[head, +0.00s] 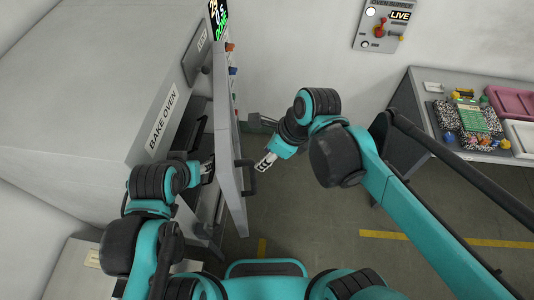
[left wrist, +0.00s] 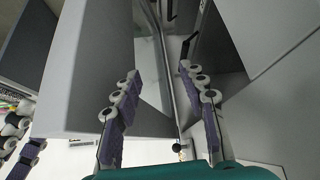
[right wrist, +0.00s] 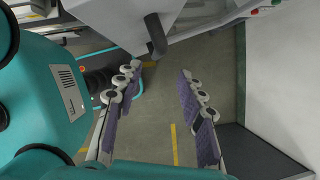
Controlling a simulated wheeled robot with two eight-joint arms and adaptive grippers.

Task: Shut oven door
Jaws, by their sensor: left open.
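The bake oven (head: 90,85) is the large grey box at the left of the head view. Its grey door (head: 230,190) stands open, with a gap between it and the oven body. A black handle (head: 248,178) is on the door's outer face; it also shows at the top of the right wrist view (right wrist: 155,35). My left gripper (head: 208,170) is open in the gap, on the inner side of the door; contact cannot be told. In the left wrist view, grey panels flank its empty fingers (left wrist: 160,95). My right gripper (head: 265,163) is open and empty, right of the handle and apart from it.
A grey table (head: 430,85) with a pink tray (head: 510,102) and small items stands at the right. A control box (head: 382,25) hangs on the back wall. The floor (head: 320,220) right of the door is clear, with yellow lines.

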